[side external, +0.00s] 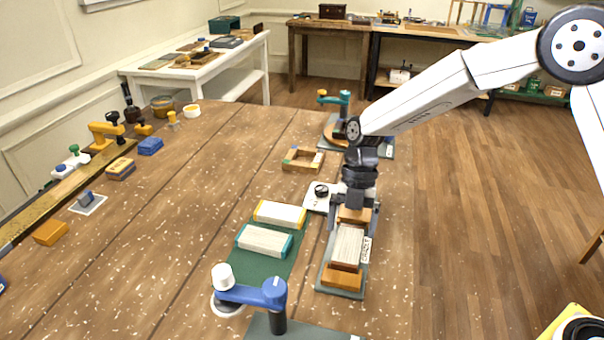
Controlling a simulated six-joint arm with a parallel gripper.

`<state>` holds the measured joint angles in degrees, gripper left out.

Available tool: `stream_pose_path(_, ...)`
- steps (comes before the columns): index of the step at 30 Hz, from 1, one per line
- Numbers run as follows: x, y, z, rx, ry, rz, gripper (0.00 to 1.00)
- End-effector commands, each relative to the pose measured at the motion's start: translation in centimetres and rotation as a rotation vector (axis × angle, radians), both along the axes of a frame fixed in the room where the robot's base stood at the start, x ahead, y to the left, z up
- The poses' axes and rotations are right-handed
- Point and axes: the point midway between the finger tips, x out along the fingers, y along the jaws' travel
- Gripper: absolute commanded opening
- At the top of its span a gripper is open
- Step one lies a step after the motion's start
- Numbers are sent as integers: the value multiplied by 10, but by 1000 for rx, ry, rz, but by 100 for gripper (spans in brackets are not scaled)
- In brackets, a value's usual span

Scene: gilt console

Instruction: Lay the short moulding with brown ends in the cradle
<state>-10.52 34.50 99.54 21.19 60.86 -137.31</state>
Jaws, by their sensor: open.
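The short moulding (348,245) has a pale, grained middle, and a brown near end shows; its far end is partly hidden by my gripper. It lies lengthwise in the cradle (357,288), a grey base with orange-brown blocks and a "CRADLE" label on its right side. My gripper (356,212) points down over the far end of the cradle, open. Its fingers are low on either side there; I cannot tell whether they touch anything.
A yellow-ended moulding (279,214) and a teal-ended moulding (264,240) lie on a green mat (244,271) left of the cradle. A blue clamp-like fixture (250,293) stands in front. A small wooden frame (302,160) and a teal-topped fixture (334,98) stand behind.

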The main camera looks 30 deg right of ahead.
Motion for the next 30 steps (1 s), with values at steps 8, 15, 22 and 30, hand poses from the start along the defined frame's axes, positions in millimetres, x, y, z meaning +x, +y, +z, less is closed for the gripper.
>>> stream_pose_path(8,9,-9,31,0,-1,-1,100)
stream_pose_path(15,11,-12,39,0,0,-1,100)
stream_pose_path(22,11,-12,39,0,0,-1,100)
stream_pose_path(30,11,-12,39,-2,0,-4,100)
